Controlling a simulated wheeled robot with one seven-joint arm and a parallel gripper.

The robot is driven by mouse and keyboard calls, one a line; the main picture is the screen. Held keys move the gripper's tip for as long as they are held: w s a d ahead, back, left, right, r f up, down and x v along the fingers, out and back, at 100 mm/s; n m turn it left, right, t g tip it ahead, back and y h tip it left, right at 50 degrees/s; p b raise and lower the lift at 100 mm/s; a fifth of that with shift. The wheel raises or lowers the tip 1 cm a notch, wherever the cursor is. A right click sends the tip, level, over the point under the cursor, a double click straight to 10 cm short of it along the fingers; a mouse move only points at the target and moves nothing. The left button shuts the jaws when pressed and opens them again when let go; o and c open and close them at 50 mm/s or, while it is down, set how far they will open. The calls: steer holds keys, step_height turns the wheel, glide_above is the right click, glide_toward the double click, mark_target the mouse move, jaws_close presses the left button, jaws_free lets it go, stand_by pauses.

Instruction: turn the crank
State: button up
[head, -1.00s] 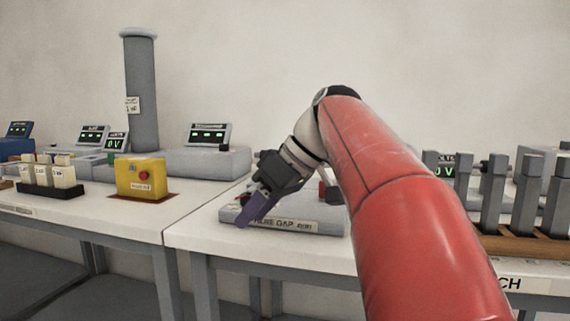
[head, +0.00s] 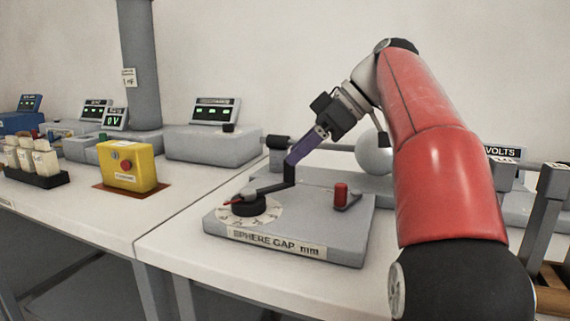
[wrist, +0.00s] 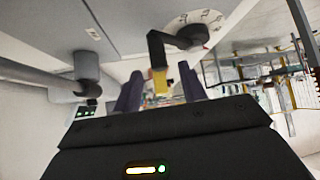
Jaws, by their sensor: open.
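The crank (head: 268,189) is a black hub and arm on a white numbered dial, on the grey sphere gap box; its upright black handle stands at the right end. It also shows in the wrist view (wrist: 156,48), near the top. My gripper (head: 291,161) is open, its purple fingers pointing down-left at the top of the handle. In the wrist view my fingers (wrist: 160,85) are spread and the crank's handle end lines up with the gap between them. I cannot tell whether they touch it.
A red-capped lever (head: 341,194) stands on the same box, right of the dial. A grey sphere (head: 374,154) on a horizontal rod is behind. A yellow box (head: 127,166) with a red button sits on the left table. Open table lies in front of the sphere gap box.

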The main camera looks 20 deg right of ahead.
steer(key=x, duration=0.5)
steer(key=shift+b, duration=0.35)
jaws_close()
steer(key=shift+a, duration=0.1)
